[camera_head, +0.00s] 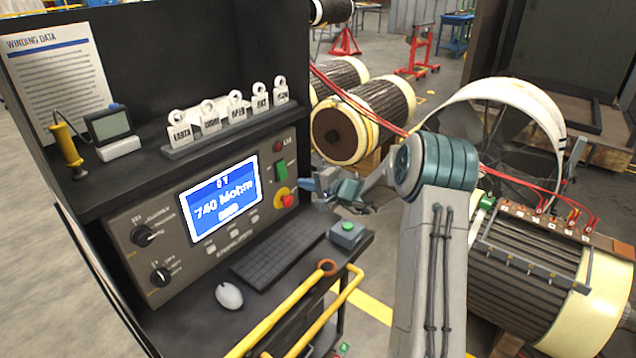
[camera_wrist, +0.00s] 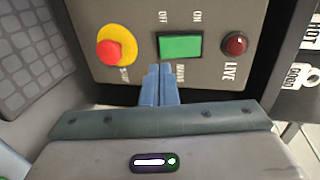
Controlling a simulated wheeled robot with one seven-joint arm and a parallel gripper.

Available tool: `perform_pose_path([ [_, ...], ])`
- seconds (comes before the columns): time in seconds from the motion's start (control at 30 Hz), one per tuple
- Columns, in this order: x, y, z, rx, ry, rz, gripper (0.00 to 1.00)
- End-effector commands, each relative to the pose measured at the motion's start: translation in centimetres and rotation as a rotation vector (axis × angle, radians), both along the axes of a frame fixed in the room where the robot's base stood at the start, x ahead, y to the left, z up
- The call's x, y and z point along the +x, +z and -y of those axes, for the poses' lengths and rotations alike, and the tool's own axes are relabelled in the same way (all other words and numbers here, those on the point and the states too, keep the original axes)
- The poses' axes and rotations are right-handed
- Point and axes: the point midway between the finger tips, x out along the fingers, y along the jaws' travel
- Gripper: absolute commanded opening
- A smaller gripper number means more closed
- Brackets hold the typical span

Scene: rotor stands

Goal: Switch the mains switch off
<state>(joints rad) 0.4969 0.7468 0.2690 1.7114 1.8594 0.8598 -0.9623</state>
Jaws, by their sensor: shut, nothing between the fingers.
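The mains switch (camera_head: 281,172) is a green rocker on the right part of the grey control panel, between the red live lamp and the stop button. In the wrist view the green switch (camera_wrist: 181,46) has the words OFF and ON beside it, OFF towards the stop button and ON towards the lamp. Which way it is tipped I cannot tell. My gripper (camera_head: 306,186) is in front of the panel near the switch. In the wrist view its blue fingers (camera_wrist: 160,72) are shut and empty, their tips at the switch's lower left corner. Whether they touch it I cannot tell.
A red stop button on yellow (camera_wrist: 112,50) and a red lamp (camera_wrist: 236,44) flank the switch closely. The screen (camera_head: 222,200) reads 0 V and 740 Mohm. A yellow rail (camera_head: 290,303) runs in front.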

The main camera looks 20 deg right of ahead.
Motion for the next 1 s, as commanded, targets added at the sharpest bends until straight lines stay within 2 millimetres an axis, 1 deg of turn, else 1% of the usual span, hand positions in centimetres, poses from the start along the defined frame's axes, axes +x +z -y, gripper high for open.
perform_pose_path([
  [0.03, 0.8, 0.0, -0.7, 0.003, 0.002, -0.001, 0.0],
  [0.2, 2.8, -0.6, -2.1, 0.001, 0.001, -0.001, 0.0],
  [0.4, 4.0, -1.0, -2.9, 0.001, 0.0, -0.001, 0.0],
  [0.77, 4.3, -1.2, -3.1, 0.0, -0.001, 0.0, 0.0],
  [0.8, 4.3, -1.2, -3.6, 0.0, 0.001, 0.0, 0.0],
  [1.0, 4.3, -1.4, -3.1, 0.003, -0.001, 0.005, 0.0],
])
